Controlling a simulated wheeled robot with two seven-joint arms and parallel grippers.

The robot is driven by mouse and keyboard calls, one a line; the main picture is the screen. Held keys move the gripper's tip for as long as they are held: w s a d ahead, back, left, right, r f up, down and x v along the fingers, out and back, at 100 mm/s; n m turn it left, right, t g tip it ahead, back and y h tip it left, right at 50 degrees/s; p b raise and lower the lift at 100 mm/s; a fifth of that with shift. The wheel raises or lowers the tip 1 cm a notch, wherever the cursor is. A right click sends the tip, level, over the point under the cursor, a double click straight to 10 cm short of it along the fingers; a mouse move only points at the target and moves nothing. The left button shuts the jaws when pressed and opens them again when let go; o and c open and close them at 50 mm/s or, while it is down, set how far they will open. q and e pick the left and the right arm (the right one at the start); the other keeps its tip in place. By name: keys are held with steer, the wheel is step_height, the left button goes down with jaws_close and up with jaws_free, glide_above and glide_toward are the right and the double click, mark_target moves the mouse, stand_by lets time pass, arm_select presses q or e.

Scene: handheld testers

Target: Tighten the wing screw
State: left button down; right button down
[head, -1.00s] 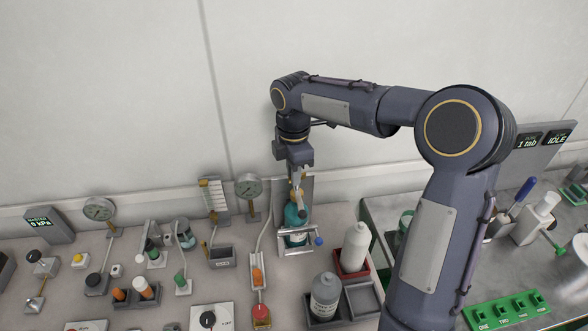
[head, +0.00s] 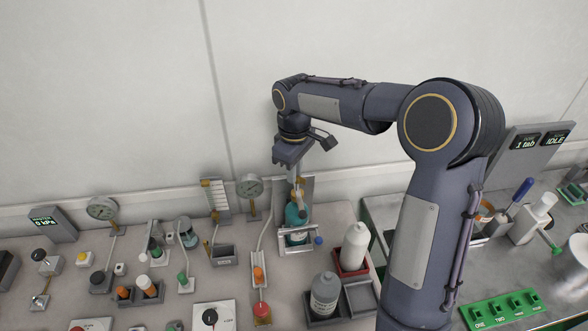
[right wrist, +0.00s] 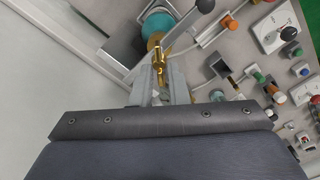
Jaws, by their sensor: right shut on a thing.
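My right gripper (head: 297,172) points down at the back of the bench, above a teal bottle-shaped body (head: 296,216) held in a metal frame (head: 296,251). In the right wrist view, its two grey fingers (right wrist: 160,82) are closed around a brass wing screw (right wrist: 159,58). The teal body (right wrist: 157,24) shows just beyond the brass part. The fingers hide part of the screw, and how far it is threaded in cannot be seen. My left gripper is not in view.
A blue knob (head: 319,240) sits beside the metal frame. A tray with a grey bottle (head: 325,292) and a white bottle (head: 355,247) stands in front right. Gauges (head: 250,186), tubes and small testers crowd the left. The wall is close behind.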

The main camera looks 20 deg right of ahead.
steer(key=m, duration=0.4)
steer(key=shift+w+d+m, duration=0.1)
steer(key=shift+d+m, duration=0.05)
steer(key=shift+m, duration=0.15)
steer(key=shift+d+m+p, duration=0.2)
steer(key=shift+m+p, duration=0.2)
steer(key=shift+m, duration=2.2)
steer(key=c, duration=1.4)
jaws_free()
steer(key=shift+r, duration=0.1)
step_height(320, 180, up, 8)
steer(key=shift+b, duration=0.3)
